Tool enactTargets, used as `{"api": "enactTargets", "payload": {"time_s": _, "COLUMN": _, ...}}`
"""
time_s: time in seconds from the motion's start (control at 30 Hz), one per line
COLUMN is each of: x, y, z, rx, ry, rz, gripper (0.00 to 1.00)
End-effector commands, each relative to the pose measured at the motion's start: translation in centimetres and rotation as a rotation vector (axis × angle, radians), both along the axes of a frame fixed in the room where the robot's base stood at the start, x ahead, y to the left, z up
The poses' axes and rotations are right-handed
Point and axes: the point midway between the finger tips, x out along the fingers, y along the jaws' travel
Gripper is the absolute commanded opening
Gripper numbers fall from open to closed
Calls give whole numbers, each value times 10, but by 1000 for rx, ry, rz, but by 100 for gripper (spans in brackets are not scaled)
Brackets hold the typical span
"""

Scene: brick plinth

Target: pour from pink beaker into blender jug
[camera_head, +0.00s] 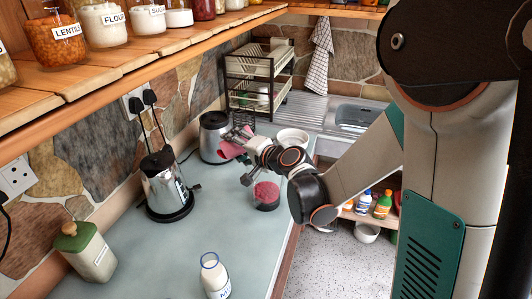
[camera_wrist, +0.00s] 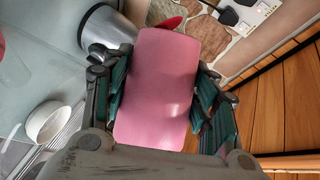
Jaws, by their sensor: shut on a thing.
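The pink beaker (camera_head: 232,150) is held tilted above the counter in the head view. It fills the middle of the wrist view (camera_wrist: 157,90), and a red patch (camera_wrist: 170,23) shows at its far end. My gripper (camera_head: 245,140) is shut around the beaker, with a finger on each side in the wrist view (camera_wrist: 160,95). A clear vessel with red contents (camera_head: 266,196) stands on the counter below and right of the beaker, apart from it. It may be the blender jug; I cannot tell surely. The beaker's inside is hidden.
A steel kettle (camera_head: 168,186) and a steel cylindrical appliance (camera_head: 214,138) stand near the wall. A white bowl (camera_head: 292,138) is behind my gripper. A milk bottle (camera_head: 215,276) and a green-lidded jar (camera_head: 86,252) stand in front. The wooden shelf (camera_head: 120,68) overhangs the left.

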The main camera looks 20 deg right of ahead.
Motion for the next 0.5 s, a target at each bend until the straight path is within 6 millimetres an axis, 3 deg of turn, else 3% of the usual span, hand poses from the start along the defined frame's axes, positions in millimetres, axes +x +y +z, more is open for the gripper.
{"api": "enactTargets", "payload": {"time_s": 0.17, "x": 0, "y": 2, "z": -11, "rx": -145, "ry": -18, "rz": 1, "gripper": 27}}
{"api": "enactTargets", "payload": {"time_s": 0.5, "x": 0, "y": 1, "z": 0, "rx": -387, "ry": -49, "rz": 2, "gripper": 27}}
